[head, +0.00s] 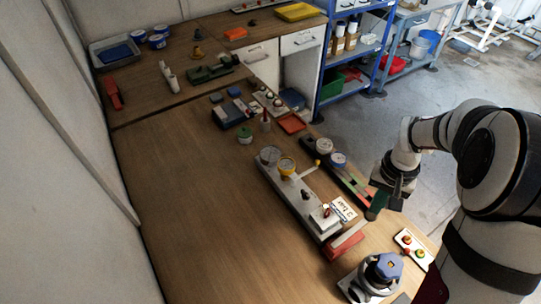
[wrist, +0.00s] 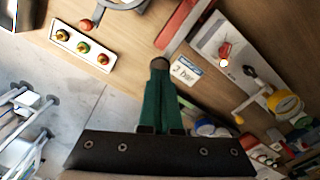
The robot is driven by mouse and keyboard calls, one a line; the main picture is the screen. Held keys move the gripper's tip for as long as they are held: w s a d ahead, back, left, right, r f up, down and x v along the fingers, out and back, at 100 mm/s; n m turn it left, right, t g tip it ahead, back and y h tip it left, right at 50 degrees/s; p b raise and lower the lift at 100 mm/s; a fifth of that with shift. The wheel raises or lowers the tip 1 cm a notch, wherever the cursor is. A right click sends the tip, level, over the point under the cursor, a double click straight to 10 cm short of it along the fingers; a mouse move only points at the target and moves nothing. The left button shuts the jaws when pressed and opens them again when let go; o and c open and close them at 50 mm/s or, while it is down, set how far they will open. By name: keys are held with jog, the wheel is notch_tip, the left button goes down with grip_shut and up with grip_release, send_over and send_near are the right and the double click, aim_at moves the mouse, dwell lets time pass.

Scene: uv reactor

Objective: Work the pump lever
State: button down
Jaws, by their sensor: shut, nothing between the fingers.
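A long grey panel (head: 297,200) on the table carries gauges and a small red-tipped switch. A thin lever with a yellow knob (head: 317,163) sticks out from its side. The yellow-knobbed lever (wrist: 243,112) also shows at the right in the wrist view. A red block with a pale bar (head: 345,242) stands at the panel's near end; which part is the pump lever is not certain. My gripper (head: 374,208) has green fingers and is right of the panel, apart from the lever. In the wrist view its fingers (wrist: 160,68) are together and empty.
A card reading "2 bar" (head: 344,208) lies beside the panel. A white button box (head: 413,249) and a blue-topped round device (head: 382,272) are at the near right. The table's left side is clear.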

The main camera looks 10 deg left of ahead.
aim_at(371, 216)
jog(key=shift+f, duration=2.4)
jog(key=shift+r, duration=2.4)
notch_tip(371, 216, up, 6)
dwell(0.6)
